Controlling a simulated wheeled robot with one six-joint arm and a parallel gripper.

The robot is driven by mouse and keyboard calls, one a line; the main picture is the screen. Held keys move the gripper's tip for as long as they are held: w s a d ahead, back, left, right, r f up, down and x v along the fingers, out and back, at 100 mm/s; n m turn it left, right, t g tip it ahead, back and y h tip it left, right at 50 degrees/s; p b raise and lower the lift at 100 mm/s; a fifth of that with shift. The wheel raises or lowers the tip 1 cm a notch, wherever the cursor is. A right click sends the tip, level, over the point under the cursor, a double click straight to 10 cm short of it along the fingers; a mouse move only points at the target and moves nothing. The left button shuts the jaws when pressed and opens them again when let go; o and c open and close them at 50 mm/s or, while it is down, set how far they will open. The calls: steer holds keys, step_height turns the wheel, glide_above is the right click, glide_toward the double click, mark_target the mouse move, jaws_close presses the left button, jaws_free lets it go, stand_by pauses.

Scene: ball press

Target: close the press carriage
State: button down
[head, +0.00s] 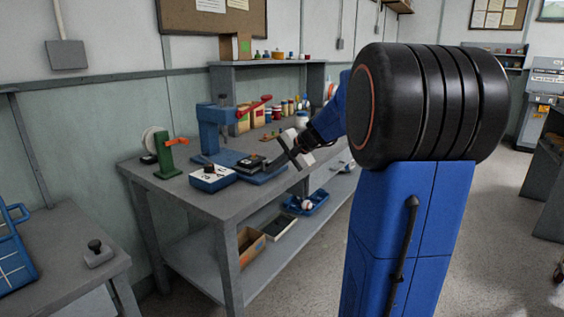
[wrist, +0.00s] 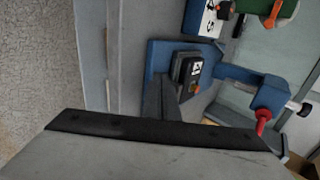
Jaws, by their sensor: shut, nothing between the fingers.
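The press (head: 209,128) is blue with a red lever (head: 254,104), standing on a grey workbench. Its dark carriage (head: 250,162) sits low on the blue base, on the side toward my arm. In the wrist view the carriage (wrist: 188,68) shows as a dark block with a white-marked label on the blue base plate (wrist: 160,52). My gripper (head: 284,147) is shut and empty, close to the carriage on its right in the head view. In the wrist view the grey fingers (wrist: 167,98) overlap the near edge of the base. I cannot tell whether they touch the carriage.
A white-topped blue box (head: 212,178) and a green stand with an orange handle (head: 168,155) are left of the press. Jars and small containers (head: 290,107) line the back of the bench (head: 215,205). A lower shelf holds trays. Open floor lies in front.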

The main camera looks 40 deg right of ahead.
mark_target(258, 170)
steer(key=shift+w+a+f, duration=0.1)
steer(key=shift+w+a, duration=0.15)
steer(key=shift+w, duration=0.45)
steer(key=shift+w+a+f, duration=0.1)
steer(key=shift+w+a, duration=0.15)
steer(key=shift+w, duration=0.45)
steer(key=shift+w+a+f, duration=0.1)
steer(key=shift+w+a, duration=0.15)
steer(key=shift+w, duration=0.45)
steer(key=w+a, duration=0.1)
steer(key=w, duration=0.4)
steer(key=w+a, duration=0.2)
steer(key=w, duration=0.3)
steer(key=w+a, duration=0.2)
steer(key=w, duration=0.2)
steer(key=shift+w+a+r, duration=0.1)
steer(key=shift+w+a, duration=0.1)
steer(key=shift+w, duration=0.2)
steer(key=shift+s, duration=0.1)
